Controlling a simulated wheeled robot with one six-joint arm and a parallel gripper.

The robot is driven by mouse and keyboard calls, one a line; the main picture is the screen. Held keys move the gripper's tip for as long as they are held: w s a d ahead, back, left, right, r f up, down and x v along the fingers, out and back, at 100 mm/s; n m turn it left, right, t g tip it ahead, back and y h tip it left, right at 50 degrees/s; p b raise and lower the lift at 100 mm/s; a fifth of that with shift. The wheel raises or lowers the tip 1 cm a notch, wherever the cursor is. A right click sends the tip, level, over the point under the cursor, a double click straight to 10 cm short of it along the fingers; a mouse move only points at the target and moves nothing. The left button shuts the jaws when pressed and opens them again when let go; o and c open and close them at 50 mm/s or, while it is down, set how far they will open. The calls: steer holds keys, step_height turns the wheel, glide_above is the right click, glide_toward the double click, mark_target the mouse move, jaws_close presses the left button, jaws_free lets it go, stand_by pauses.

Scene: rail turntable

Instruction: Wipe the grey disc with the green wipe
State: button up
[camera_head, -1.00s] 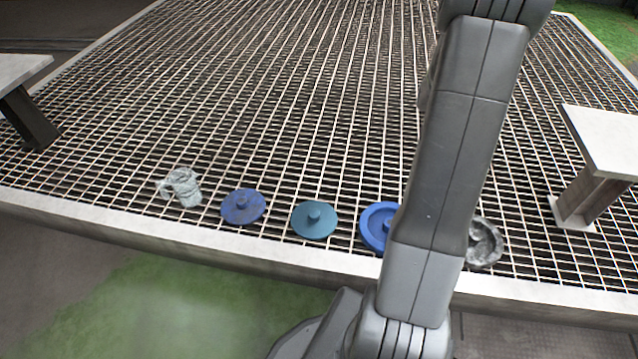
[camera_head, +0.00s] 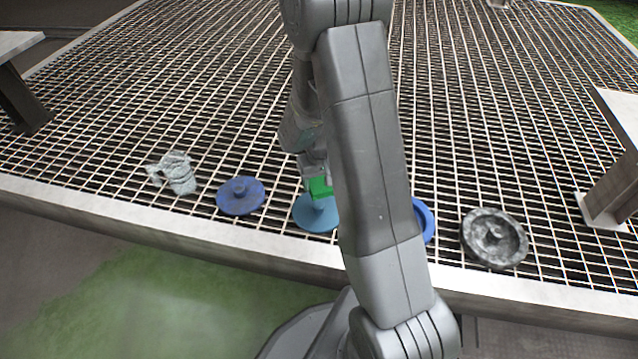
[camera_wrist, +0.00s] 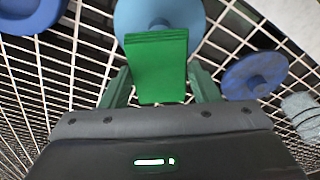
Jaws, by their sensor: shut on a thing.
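The grey disc (camera_head: 494,237) is mottled dark and pale, with a raised rim and a centre knob. It lies on the grating at the right in the head view and is outside the wrist view. My gripper (camera_wrist: 160,88) is shut on the green wipe (camera_wrist: 157,62), a flat green block between its two fingers. The wipe also shows in the head view (camera_head: 320,187), partly hidden by my arm.
A dark blue disc (camera_head: 240,196) and a pale mottled mug (camera_head: 176,174) lie to the left. A bright blue disc (camera_head: 424,221) is partly behind my arm, between the light blue and grey discs. Stands (camera_head: 612,190) are at both sides.

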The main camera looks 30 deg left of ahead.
mark_target(318, 204)
steer(key=shift+f+b, duration=2.4)
steer(key=shift+f, duration=1)
steer(key=shift+f+b, duration=0.45)
steer(key=shift+f, duration=0.15)
steer(key=shift+a, duration=0.1)
